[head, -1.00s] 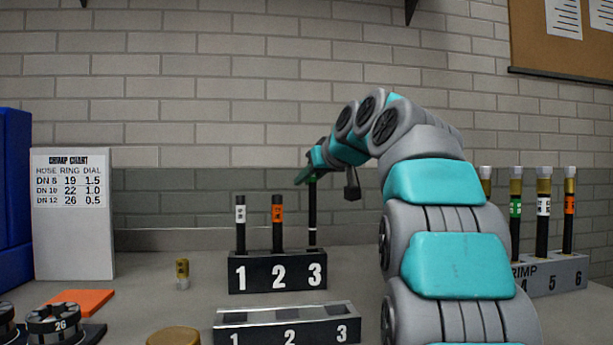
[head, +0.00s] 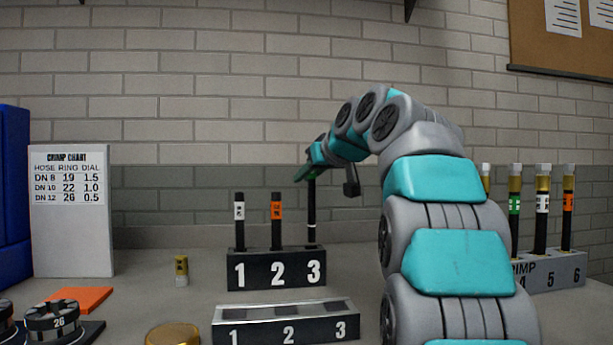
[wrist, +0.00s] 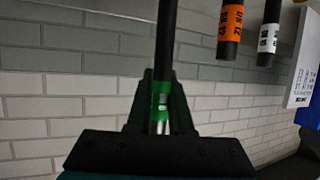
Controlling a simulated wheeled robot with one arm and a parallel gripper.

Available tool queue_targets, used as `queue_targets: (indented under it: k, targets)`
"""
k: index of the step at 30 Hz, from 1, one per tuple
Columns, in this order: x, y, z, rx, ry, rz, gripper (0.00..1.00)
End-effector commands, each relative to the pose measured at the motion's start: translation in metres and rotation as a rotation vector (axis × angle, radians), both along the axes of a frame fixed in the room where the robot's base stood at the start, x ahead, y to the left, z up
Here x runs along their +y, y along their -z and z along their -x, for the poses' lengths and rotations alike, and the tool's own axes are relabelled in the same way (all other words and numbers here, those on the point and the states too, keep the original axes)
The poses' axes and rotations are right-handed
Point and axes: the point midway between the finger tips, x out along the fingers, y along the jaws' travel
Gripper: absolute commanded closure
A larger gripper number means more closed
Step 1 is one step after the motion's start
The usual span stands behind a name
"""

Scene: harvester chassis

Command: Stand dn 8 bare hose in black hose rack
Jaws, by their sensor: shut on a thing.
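The black hose rack (head: 276,268) stands on the bench with slots numbered 1, 2 and 3. A black hose with a white label (head: 239,217) stands upright in slot 1, and one with an orange label (head: 276,215) stands in slot 2. My gripper (head: 309,176) is over slot 3, shut on a black hose (head: 312,208). In the wrist view, the held hose (wrist: 166,45) has a green band between the jaws (wrist: 160,98).
The crimp rack (head: 550,272) at right holds several fitted hoses, partly behind my arm. A small brass fitting (head: 182,270) stands left of the black rack. A crimp chart (head: 70,220) stands far left.

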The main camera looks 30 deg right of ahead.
Motion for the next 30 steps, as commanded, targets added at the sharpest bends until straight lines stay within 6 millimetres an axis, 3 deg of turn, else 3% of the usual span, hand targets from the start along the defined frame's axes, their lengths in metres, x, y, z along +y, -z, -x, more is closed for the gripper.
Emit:
queue_targets:
  k: [30]
  targets:
    - [0.0, 0.031, 0.0, -0.001, 0.0, 0.0, 1.0]
